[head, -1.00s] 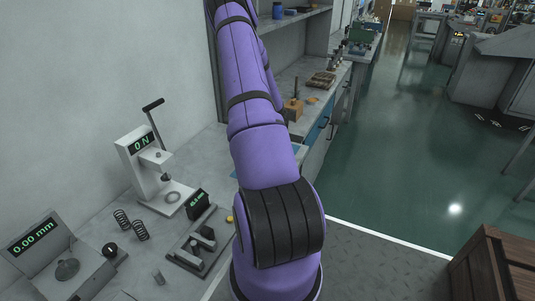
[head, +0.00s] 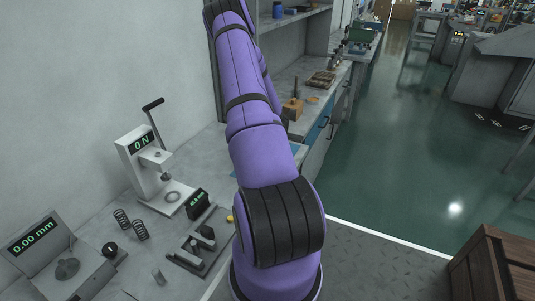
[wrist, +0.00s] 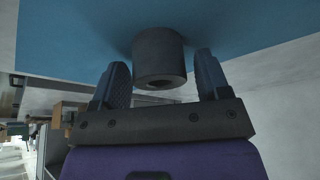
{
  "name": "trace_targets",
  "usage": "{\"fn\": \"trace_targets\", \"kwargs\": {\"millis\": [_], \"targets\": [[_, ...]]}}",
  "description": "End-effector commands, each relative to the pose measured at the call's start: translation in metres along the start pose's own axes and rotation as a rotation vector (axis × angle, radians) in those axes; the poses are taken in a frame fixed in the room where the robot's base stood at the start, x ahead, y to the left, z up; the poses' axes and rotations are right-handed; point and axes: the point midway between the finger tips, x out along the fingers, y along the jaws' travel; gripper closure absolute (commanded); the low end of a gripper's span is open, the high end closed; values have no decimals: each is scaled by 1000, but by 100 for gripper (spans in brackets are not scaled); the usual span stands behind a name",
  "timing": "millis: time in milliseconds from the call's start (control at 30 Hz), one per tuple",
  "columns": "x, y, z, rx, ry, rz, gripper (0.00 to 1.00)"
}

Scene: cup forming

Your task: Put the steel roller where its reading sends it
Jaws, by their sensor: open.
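In the wrist view a dark grey cylinder (wrist: 158,58) with a round hollow in its near end stands against a blue surface. It matches a steel roller, though I cannot be sure. My gripper (wrist: 160,80) is open, with one finger on each side of the cylinder and a gap on both sides. In the head view my gripper is hidden behind my purple arm. A gauge (head: 35,236) reads 0.00 mm, and a press (head: 150,165) reads 0 N.
A dark fixture with a small green display (head: 198,204) stands near my arm. A blue mat (head: 297,148) shows beside my arm. A wooden crate (head: 493,268) is at the lower right. The green floor is open.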

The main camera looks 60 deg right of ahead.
Motion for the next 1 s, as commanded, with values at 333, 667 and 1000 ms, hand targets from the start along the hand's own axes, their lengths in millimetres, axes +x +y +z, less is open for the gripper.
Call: {"fn": "trace_targets", "kwargs": {"millis": [333, 667, 1000], "targets": [[-44, 0, -2, 0, 4, 1, 31], [-98, 0, -2, 0, 3, 1, 31], [-121, 0, -1, -1, 0, 0, 31]]}}
